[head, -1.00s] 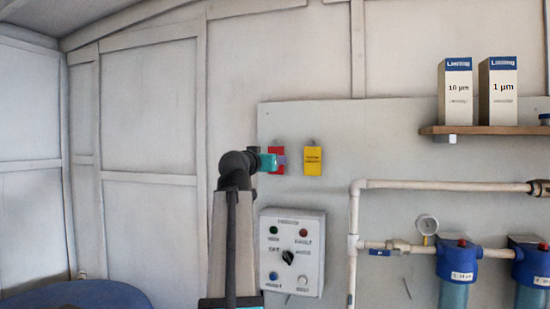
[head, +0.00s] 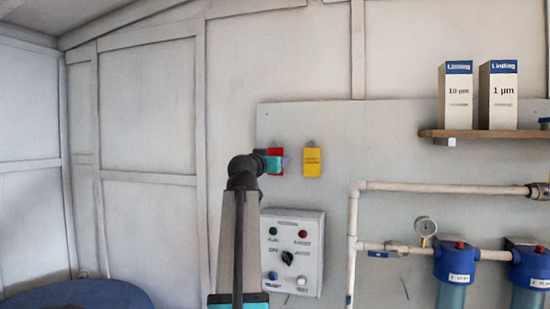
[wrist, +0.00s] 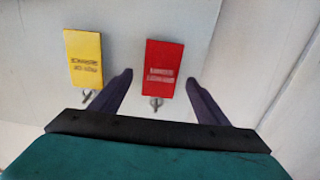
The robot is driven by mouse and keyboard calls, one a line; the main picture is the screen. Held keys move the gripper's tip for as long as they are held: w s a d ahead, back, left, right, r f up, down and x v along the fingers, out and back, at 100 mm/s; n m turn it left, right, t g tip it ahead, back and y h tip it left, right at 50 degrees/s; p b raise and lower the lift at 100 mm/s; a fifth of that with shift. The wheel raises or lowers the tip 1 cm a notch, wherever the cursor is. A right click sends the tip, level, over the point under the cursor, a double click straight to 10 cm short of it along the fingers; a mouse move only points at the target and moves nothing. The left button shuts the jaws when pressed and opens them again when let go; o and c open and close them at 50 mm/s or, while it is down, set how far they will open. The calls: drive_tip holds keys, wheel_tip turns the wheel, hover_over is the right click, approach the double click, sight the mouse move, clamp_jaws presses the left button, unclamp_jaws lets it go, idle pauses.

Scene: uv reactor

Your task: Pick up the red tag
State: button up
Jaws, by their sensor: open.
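The red tag (head: 276,151) hangs on the grey panel on the wall, partly hidden behind my gripper in the head view. In the wrist view the red tag (wrist: 163,66) shows whole, with a small metal hook at its lower end. My gripper (wrist: 159,80) is open and empty. Its two dark fingers point toward the panel, and the tag appears between their tips, nearer the left one. I cannot tell how much depth is left between the tips and the tag. In the head view my gripper (head: 284,162) is in front of the tag.
A yellow tag (head: 312,162) hangs right of the red one; in the wrist view it is on the left (wrist: 84,60). A control box (head: 293,252) is mounted below. White pipes (head: 353,230) and a shelf (head: 485,132) are farther right.

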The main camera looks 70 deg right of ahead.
drive_tip(key=shift+w+d, duration=0.1)
drive_tip(key=shift+d, duration=0.7)
drive_tip(key=c, duration=1.1)
